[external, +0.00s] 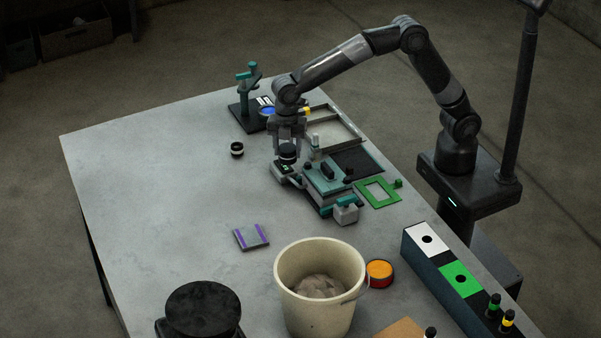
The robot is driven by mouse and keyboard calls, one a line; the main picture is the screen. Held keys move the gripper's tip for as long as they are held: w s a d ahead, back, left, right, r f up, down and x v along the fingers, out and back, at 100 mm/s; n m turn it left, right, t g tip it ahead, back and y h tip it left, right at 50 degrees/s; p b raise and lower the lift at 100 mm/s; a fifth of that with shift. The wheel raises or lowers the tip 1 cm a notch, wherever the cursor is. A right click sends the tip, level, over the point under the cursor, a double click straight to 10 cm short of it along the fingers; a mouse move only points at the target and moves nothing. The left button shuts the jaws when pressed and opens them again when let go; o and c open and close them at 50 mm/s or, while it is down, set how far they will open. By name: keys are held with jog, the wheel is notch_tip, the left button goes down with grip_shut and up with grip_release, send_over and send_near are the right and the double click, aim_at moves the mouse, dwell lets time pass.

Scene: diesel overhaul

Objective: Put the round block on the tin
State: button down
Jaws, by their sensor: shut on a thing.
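My gripper (288,146) points down near the far middle of the table and is shut on a dark round block (288,154). The block is held over or against a small grey device with green marks (285,170); I cannot tell if they touch. A low round tin (380,273) with a red and black side and an orange top stands right of the bucket, nearer the camera. My gripper is well away from it. The fingers partly hide the block.
A cream bucket (298,260) with rags stands beside the tin. A teal fixture (328,178), green frame (380,193) and grey tray (345,127) lie near my gripper. A black-and-white cylinder (237,149) stands left. The table's left middle is clear.

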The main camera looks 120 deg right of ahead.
jog(key=s+a+r+n, duration=0.1)
jog(key=a+r, duration=0.1)
jog(key=a, duration=1.6)
send_over(389, 266)
jog(key=d, duration=0.1)
jog(key=shift+n, duration=0.4)
notch_tip(389, 266, down, 4)
jog(key=shift+w+f, duration=0.1)
jog(key=shift+f, duration=0.1)
jog(key=shift+a+f, duration=0.3)
jog(key=shift+a, duration=0.15)
jog(key=shift+f, duration=2)
jog(key=shift+f, duration=0.1)
jog(key=c, duration=0.6)
grip_release()
jog(key=shift+f, duration=0.1)
jog(key=shift+c, duration=0.2)
